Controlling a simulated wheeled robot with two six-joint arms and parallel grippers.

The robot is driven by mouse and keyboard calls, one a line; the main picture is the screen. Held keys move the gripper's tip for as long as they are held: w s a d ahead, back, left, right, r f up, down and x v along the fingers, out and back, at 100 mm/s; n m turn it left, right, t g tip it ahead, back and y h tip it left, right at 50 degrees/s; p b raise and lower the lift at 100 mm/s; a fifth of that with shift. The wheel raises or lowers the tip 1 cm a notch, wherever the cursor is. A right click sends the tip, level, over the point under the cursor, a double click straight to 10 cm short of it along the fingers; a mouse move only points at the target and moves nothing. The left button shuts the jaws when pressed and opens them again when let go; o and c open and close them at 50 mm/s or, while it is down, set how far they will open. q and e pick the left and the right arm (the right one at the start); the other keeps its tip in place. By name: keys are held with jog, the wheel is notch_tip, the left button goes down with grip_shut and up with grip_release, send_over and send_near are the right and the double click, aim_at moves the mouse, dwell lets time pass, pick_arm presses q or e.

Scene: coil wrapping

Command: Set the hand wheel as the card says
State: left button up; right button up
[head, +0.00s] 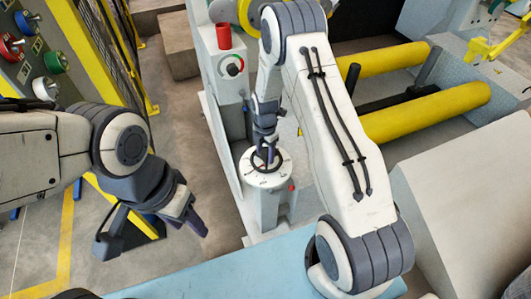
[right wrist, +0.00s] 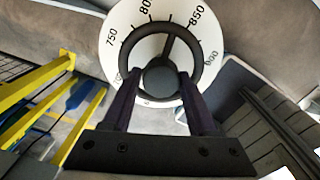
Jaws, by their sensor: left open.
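The hand wheel (head: 264,158) is a dark ring on top of a pale post, over a white dial (head: 275,178). In the right wrist view the hand wheel (right wrist: 208,52) shows a grey hub and one dark spoke that points up between the 800 and 850 marks of the dial (right wrist: 125,22). My right gripper (right wrist: 159,82) is over the wheel, its two fingers apart on either side of the hub; contact is unclear. My left gripper (head: 153,235) is open and empty, low at the left, away from the wheel. I cannot see a card.
A grey cabinet (head: 230,85) with a small knob and a red cylinder (head: 223,36) stands behind the wheel post. Yellow rollers (head: 425,112) lie to the right. A button panel (head: 35,50) and yellow fence are at the left. Floor is clear between the fence and post.

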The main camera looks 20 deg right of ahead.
aim_at(265, 152)
jog(key=shift+o, duration=0.8)
notch_tip(265, 152, up, 10)
jog(key=shift+r, duration=0.25)
